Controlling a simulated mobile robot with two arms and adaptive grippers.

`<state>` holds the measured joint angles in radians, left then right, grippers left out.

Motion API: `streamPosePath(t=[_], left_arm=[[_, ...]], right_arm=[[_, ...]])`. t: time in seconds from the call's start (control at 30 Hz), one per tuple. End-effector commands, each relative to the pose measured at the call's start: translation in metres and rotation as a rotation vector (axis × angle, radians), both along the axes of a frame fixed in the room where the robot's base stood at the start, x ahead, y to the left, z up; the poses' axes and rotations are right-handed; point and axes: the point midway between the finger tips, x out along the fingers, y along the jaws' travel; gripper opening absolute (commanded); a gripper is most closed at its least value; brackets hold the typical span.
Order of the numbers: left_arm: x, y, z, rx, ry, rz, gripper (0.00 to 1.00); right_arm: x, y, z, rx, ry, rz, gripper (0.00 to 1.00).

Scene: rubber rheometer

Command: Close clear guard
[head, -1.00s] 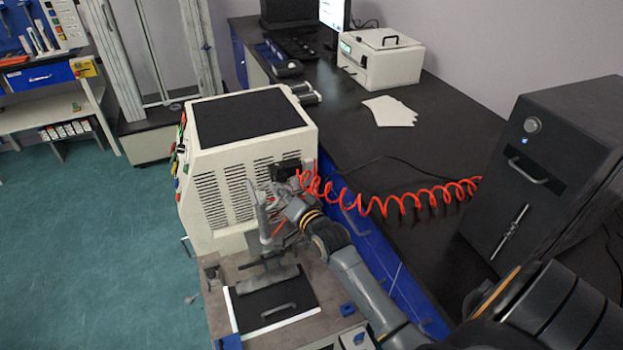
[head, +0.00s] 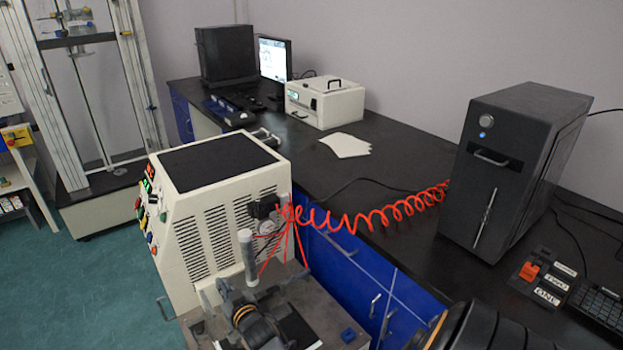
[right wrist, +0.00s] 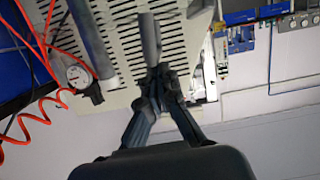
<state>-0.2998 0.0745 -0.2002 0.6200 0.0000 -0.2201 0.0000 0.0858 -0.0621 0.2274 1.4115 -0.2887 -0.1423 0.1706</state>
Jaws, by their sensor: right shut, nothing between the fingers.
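The cream rheometer (head: 220,215) with a black top and slotted side stands left of the bench. A clear guard cannot be made out for certain in either view. A dark curved handle (head: 168,309) shows at the machine's lower left; I cannot tell whether it belongs to the guard. My right gripper (head: 226,286) is in front of the slotted side, near the upright grey cylinder (head: 247,257). In the right wrist view my right gripper (right wrist: 160,76) is shut and empty, with its tips close to a grey rod (right wrist: 149,40). My left gripper is out of view.
Red coiled hose (head: 370,215) runs from the machine to the dark cabinet (head: 510,165). Thin red tubes (head: 290,240) hang beside the cylinder, close to my right arm. A pressure gauge (right wrist: 77,76) shows in the right wrist view. The bench (head: 400,165) has bare room around white sheets.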

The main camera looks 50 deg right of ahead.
Motion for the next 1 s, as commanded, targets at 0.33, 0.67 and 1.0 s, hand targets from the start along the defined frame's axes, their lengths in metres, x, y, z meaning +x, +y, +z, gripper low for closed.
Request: streamPosePath(t=[0.33, 0.67, 1.0], left_arm=[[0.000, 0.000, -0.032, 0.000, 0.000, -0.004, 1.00], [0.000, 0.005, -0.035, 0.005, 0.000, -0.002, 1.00], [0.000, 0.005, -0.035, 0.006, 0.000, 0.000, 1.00]], right_arm=[[0.003, 0.010, -0.039, -0.050, 0.011, 0.000, 0.00], [0.002, 0.011, -0.046, -0.049, 0.014, -0.001, 0.00], [0.001, 0.011, -0.048, -0.046, 0.019, 0.000, 0.00]])
